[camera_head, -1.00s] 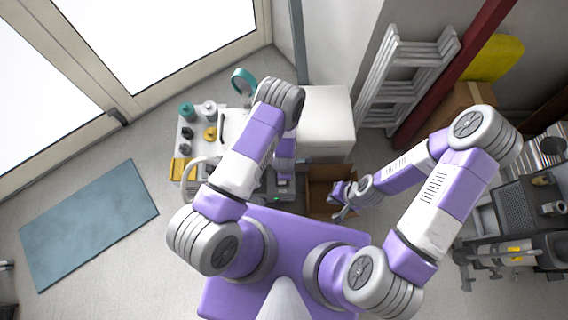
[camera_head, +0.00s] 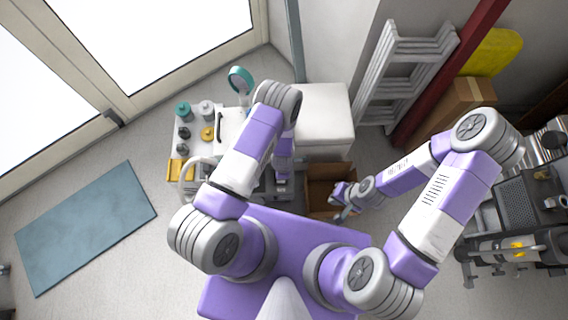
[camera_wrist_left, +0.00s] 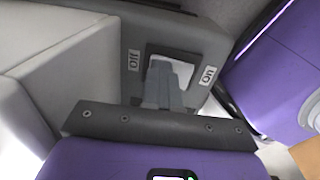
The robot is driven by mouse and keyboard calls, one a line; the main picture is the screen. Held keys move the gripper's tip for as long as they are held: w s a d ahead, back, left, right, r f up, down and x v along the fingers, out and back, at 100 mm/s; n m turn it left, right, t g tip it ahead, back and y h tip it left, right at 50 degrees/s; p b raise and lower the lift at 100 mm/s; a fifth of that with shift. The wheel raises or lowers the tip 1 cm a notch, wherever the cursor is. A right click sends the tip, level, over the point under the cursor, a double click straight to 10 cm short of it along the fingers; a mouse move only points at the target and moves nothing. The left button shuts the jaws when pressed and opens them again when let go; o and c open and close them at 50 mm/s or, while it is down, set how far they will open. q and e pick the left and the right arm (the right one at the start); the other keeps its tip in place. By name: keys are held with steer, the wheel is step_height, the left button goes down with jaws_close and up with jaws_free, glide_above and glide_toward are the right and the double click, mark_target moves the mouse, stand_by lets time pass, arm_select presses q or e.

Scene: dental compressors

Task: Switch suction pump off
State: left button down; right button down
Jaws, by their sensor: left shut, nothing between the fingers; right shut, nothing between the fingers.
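In the left wrist view, a grey panel (camera_wrist_left: 133,90) carries an "Off" label (camera_wrist_left: 134,60) on the left and an "On" label (camera_wrist_left: 208,75) on the right. Between them is a pale switch (camera_wrist_left: 182,68) in a dark frame. My left gripper (camera_wrist_left: 164,72) is shut and empty, with its fingertips in front of the switch, covering its left and lower part. I cannot tell whether they touch it or which way it is set. In the head view my left arm hides most of this place. My right gripper (camera_head: 341,205) is shut and empty beside an open cardboard box.
The open box (camera_head: 318,184) is right of my left arm. A white cabinet (camera_head: 325,112) stands behind, a white cart (camera_head: 193,135) with bottles at left. A ladder (camera_head: 405,75) leans at the back right. The floor around the blue mat (camera_head: 85,225) is clear.

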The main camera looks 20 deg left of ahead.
mark_target(283, 182)
arm_select(q)
steer(key=shift+s+d, duration=0.1)
steer(key=shift+s, duration=0.05)
steer(key=shift+s+d+r+p, duration=0.2)
steer(key=shift+s+p, duration=0.15)
steer(key=shift+s, duration=0.3)
step_height(283, 182, up, 4)
steer(key=p, duration=0.3)
steer(key=shift+s+r, duration=0.15)
step_height(283, 182, up, 10)
steer(key=s+p, duration=0.1)
steer(key=p, duration=0.2)
steer(key=shift+s+d+f, duration=0.15)
steer(key=shift+d+f, duration=0.1)
